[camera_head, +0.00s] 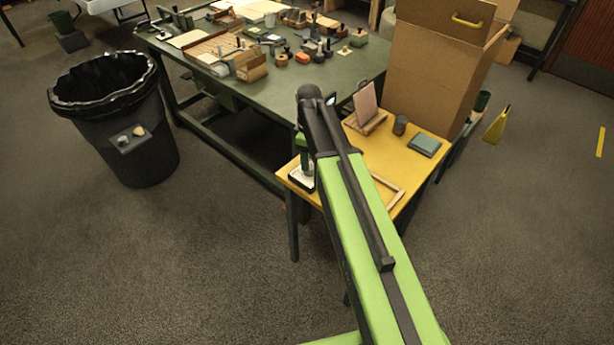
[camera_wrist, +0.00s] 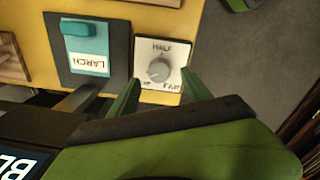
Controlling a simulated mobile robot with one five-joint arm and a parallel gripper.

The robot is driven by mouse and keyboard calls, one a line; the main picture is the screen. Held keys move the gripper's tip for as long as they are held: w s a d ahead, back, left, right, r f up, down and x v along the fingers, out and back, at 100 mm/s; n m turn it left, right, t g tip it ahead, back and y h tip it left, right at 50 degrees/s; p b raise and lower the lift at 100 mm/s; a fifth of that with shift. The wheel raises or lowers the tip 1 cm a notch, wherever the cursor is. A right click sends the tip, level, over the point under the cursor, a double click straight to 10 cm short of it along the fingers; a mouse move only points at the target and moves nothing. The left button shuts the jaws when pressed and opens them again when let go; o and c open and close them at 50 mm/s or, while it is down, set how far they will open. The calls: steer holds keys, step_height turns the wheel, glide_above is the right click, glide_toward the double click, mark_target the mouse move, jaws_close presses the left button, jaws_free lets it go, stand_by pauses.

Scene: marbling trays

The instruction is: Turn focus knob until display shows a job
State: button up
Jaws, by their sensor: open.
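A grey round knob (camera_wrist: 158,70) sits on a white plate (camera_wrist: 146,44) marked HALF, with other words partly hidden at its lower edge. The knob's pointer looks turned toward HALF, but is too small to be sure. My gripper (camera_wrist: 160,91) is open, its green fingers on either side of the knob's plate, with the knob between and slightly beyond the tips; I see no contact. A dark panel with large pale letters beginning "BL" (camera_wrist: 18,164) is cut off at the lower left; I cannot tell if it is the display. In the head view my arm hides most of this spot.
A teal card reading LARCH (camera_wrist: 90,62) lies left of the knob. The yellow table (camera_head: 432,130) also bears an upright pinkish board (camera_head: 366,101) and a dark cup (camera_head: 400,125). A cardboard box (camera_head: 432,75), cluttered green table (camera_head: 345,70) and black bin (camera_head: 150,165) stand around.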

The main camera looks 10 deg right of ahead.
step_height(320, 180, down, 4)
steer(key=b, duration=0.2)
steer(key=shift+b, duration=0.3)
